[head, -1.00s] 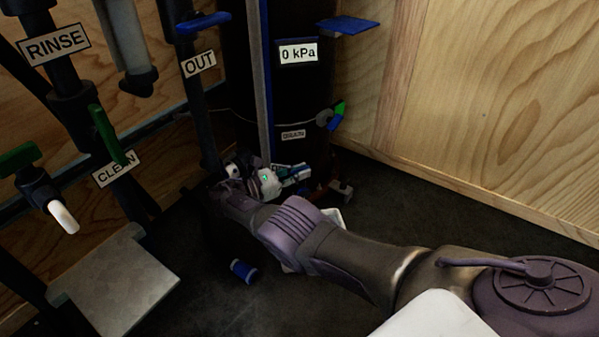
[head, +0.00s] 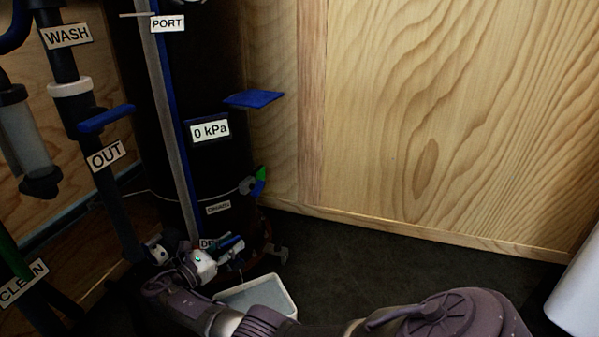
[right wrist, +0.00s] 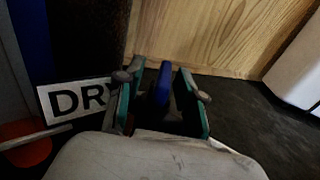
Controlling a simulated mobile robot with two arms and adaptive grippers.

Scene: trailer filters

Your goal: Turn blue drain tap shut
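The blue drain tap's handle (right wrist: 163,84) stands on edge between the two fingers of my right gripper (right wrist: 163,102) in the right wrist view. Gaps show on both sides of the handle, so the gripper is open around it and not clamped on it. In the head view the right gripper (head: 232,251) is low at the foot of the black tank (head: 175,120). A bit of blue (head: 230,242) shows there, partly hidden by the gripper. The tap's body is hidden. My left gripper is not in view.
A label reading "DR" (right wrist: 76,97) is left of the gripper, partly covered. A blue lever (head: 254,99) juts from the tank higher up. Dark floor (head: 370,265) is clear to the right, before the wooden wall (head: 430,110).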

